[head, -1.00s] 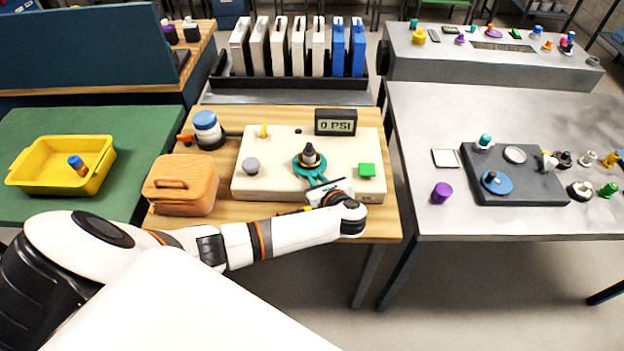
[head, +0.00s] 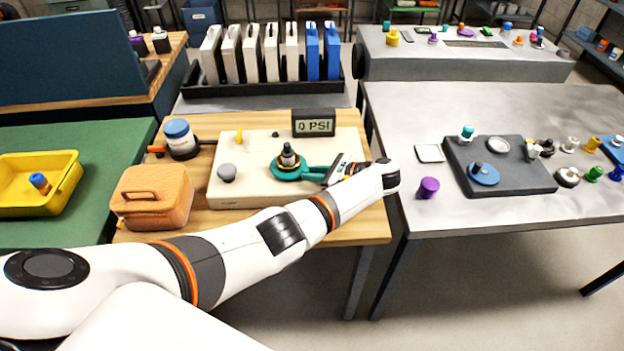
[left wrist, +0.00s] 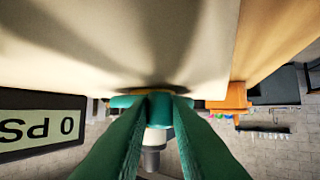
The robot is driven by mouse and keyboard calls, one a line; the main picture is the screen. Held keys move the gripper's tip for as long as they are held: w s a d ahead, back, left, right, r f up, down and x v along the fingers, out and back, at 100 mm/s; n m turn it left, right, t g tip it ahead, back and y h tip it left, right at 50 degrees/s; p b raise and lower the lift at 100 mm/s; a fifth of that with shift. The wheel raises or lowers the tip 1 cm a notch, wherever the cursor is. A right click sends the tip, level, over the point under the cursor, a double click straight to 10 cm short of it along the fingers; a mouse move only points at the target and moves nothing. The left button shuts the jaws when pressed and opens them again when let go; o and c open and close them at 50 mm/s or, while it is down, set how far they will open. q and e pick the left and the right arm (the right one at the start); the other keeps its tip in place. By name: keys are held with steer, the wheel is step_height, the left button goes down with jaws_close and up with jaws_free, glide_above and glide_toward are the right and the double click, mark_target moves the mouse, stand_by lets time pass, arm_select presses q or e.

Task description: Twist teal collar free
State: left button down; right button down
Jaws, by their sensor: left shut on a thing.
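The teal collar (head: 287,172) sits around a dark fitting with a grey-black top (head: 288,154) on the cream panel (head: 240,190). My left gripper (head: 303,171), with long teal fingers, reaches it from the right and is shut on it, low over the panel. In the left wrist view the two fingers of my gripper (left wrist: 157,105) close on the collar (left wrist: 158,113), whose far side is hidden. Whether the collar is loose on the fitting cannot be told. My right gripper is not in view.
A display (head: 313,123) reading 0 PSI stands at the panel's back. A grey knob (head: 227,172) and yellow peg (head: 239,137) are on its left. An orange-brown case (head: 152,197) and blue-capped jar (head: 180,140) stand left of the panel. A grey table (head: 480,215) is at right.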

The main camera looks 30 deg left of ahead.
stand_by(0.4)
arm_select(q)
steer(key=c, duration=1.3)
jaws_free()
steer(key=b+v, duration=0.1)
steer(key=v, duration=1.1)
steer(key=shift+w, duration=0.2)
